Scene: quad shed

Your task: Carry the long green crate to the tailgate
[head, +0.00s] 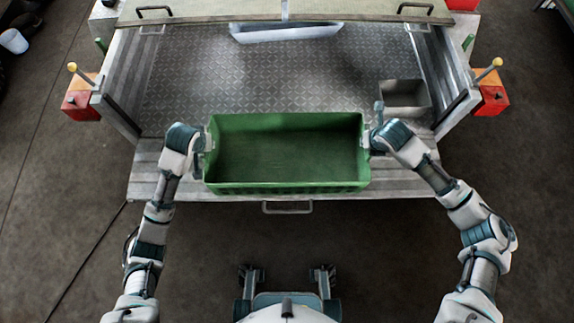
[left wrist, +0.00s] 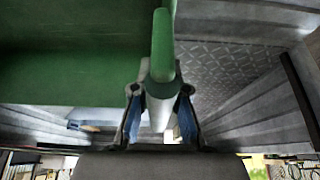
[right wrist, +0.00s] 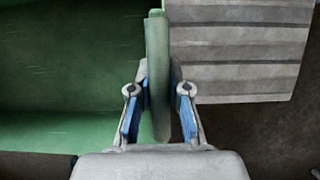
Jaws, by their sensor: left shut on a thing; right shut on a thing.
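The long green crate (head: 288,187) is empty and looks level. It is over the tailgate (head: 150,187) and the near part of the grey metal bed; I cannot tell if it rests there or hangs just above. My left gripper (head: 207,142) is shut on the crate's left end. In the left wrist view, its fingers (left wrist: 160,115) close around the green end rim (left wrist: 163,45). My right gripper (head: 367,140) is shut on the right end. In the right wrist view, its fingers (right wrist: 160,105) close around the green end rim (right wrist: 157,60).
A grey open box (head: 405,97) stands on the bed at right, close to my right gripper. A pale tray (head: 285,33) lies at the back. Red boxes with yellow-knobbed levers (head: 82,100) (head: 490,98) flank the bed. A handle (head: 287,208) juts from the tailgate's near edge.

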